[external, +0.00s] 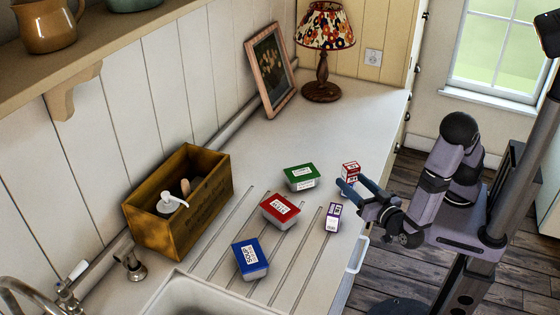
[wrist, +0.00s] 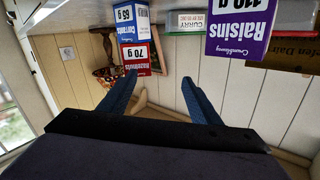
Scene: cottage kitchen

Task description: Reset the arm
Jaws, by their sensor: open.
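My gripper (external: 352,184) is open at the counter's right side, with its blue fingers pointing left over the counter. In the wrist view my gripper (wrist: 158,80) has nothing between its fingers. A red hazelnuts box (wrist: 134,55) and a blue currants box (wrist: 130,15) touch each other in that upside-down view, the red one on top. The red box (external: 350,168) shows just behind the fingers in the external view; the lower one is mostly hidden there. A purple raisins box (external: 333,217) stands nearer, left of my wrist; it is also in the wrist view (wrist: 240,30).
Green (external: 301,177), red (external: 281,210) and blue (external: 250,259) tubs sit on the counter (external: 335,125). A lamp (external: 323,60) and picture frame (external: 270,70) stand behind.

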